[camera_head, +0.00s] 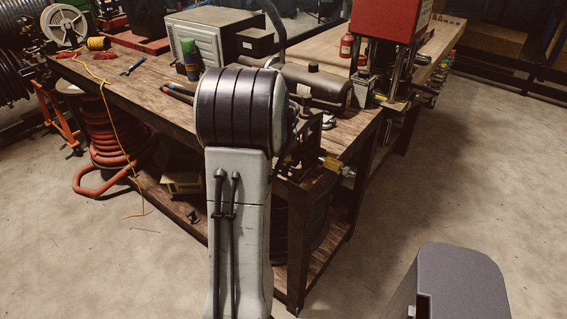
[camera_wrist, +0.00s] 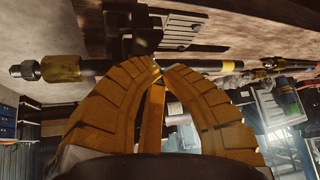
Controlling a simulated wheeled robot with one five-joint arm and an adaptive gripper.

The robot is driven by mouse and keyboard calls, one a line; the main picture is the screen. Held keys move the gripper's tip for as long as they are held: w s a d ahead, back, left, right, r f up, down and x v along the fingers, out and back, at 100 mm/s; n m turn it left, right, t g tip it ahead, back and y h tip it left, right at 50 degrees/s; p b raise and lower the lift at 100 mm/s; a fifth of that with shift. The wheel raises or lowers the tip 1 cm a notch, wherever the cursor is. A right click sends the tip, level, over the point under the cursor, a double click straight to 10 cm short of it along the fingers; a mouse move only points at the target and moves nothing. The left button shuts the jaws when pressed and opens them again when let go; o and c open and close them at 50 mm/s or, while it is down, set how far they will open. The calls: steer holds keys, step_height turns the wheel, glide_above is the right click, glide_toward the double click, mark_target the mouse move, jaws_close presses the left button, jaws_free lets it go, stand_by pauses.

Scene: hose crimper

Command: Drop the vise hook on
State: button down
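The dark vise (camera_head: 298,152) sits at the near corner of the wooden bench, partly hidden by my arm. A hose end with a yellow collar (camera_head: 335,165) sticks out to its right. In the wrist view, the yellow collar (camera_wrist: 61,68) and dark hose run sideways across the picture, past the dark metal of the vise (camera_wrist: 150,28). My gripper (camera_wrist: 160,66) has its orange fingers drawn together, tips meeting right at the hose line. I see nothing clearly held between them. I cannot make out the hook for certain. My gripper is hidden behind my arm in the head view.
The bench (camera_head: 130,85) holds a grey box (camera_head: 208,42), a green-capped can (camera_head: 189,60) and a dark cylinder (camera_head: 318,85) close to the vise. A red press (camera_head: 388,20) stands behind right.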

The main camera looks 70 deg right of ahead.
steer(key=shift+f+b, duration=1.15)
steer(key=shift+b, duration=0.2)
stand_by(1.1)
steer(key=shift+r, duration=0.2)
steer(key=shift+r+p, duration=0.75)
steer(key=shift+r, duration=0.25)
steer(key=shift+r, duration=0.1)
steer(key=shift+d+r+p, duration=0.1)
steer(key=shift+r+p, duration=1.65)
steer(key=shift+r, duration=0.7)
steer(key=shift+f, duration=0.15)
